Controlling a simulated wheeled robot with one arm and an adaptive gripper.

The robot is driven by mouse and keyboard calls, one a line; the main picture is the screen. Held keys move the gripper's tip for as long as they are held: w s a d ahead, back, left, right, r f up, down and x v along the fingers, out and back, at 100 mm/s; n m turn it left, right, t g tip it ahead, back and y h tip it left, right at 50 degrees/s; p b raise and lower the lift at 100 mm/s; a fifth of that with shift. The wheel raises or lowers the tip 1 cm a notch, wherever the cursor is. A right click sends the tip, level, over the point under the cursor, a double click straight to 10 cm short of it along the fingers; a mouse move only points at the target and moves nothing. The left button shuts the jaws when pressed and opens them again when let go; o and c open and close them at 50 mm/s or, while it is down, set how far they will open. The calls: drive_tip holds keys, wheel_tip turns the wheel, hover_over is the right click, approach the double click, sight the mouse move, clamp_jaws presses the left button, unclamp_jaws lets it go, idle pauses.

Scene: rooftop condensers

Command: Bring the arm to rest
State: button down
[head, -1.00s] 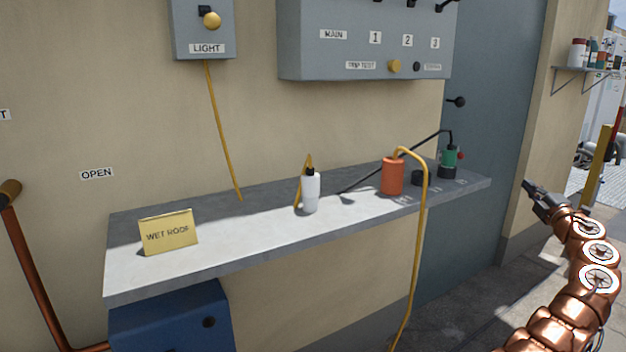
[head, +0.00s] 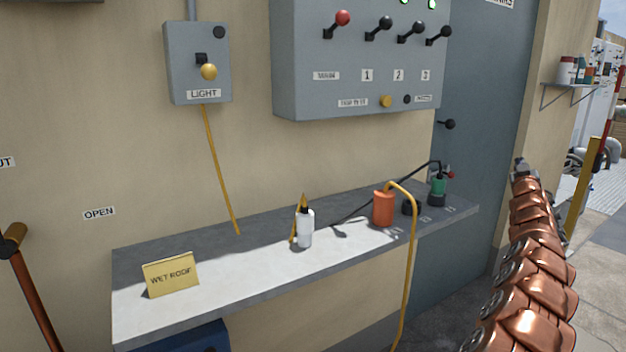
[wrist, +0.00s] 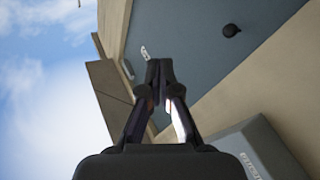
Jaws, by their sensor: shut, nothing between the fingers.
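The gripper touches nothing that I can see.
A grey shelf (head: 235,285) carries a yellow WET ROOF sign (head: 171,275), a white bottle (head: 305,230), an orange canister (head: 383,209) and a green item (head: 438,185). Above hang a LIGHT box (head: 185,72) and a lever panel (head: 300,95). A small shelf (head: 570,91) is at right.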

drive_tip(key=a+r+n+g+y+p, duration=0.1)
drive_tip(key=a+n+y, duration=0.1)
drive_tip(key=a, duration=0.6)
drive_tip(key=a+r+n+g+y+p, duration=0.1)
drive_tip(key=a+r+n+y+p, duration=0.1)
drive_tip(key=a, duration=0.6)
drive_tip(key=w+a+r+n+y+p, duration=0.1)
drive_tip(key=a+r+n+y+p, duration=0.1)
drive_tip(key=a, duration=0.6)
drive_tip(key=shift+a+n+g, duration=0.3)
drive_tip(key=shift+g, duration=0.1)
drive_tip(key=s+a+f+m+g+y+p, duration=0.1)
drive_tip(key=s+a+f+m+g+p, duration=0.15)
drive_tip(key=s+a, duration=0.65)
drive_tip(key=s+a+f+m+g+y+p, duration=0.1)
drive_tip(key=s+a+g+p, duration=0.35)
drive_tip(key=s, duration=0.85)
drive_tip(key=s+a+f+m+g+y+p, duration=0.1)
drive_tip(key=s+a+f+g+y+p, duration=0.15)
drive_tip(key=s+a, duration=0.7)
drive_tip(key=s+f+g+p, duration=0.2)
drive_tip(key=s+g+p, duration=0.2)
drive_tip(key=s, duration=2.8)
drive_tip(key=m+g+h, duration=0.1)
drive_tip(key=g, duration=0.2)
drive_tip(key=shift+a+f+g+p, duration=0.3)
drive_tip(key=shift+f+g, duration=0.05)
drive_tip(key=shift+f, duration=0.05)
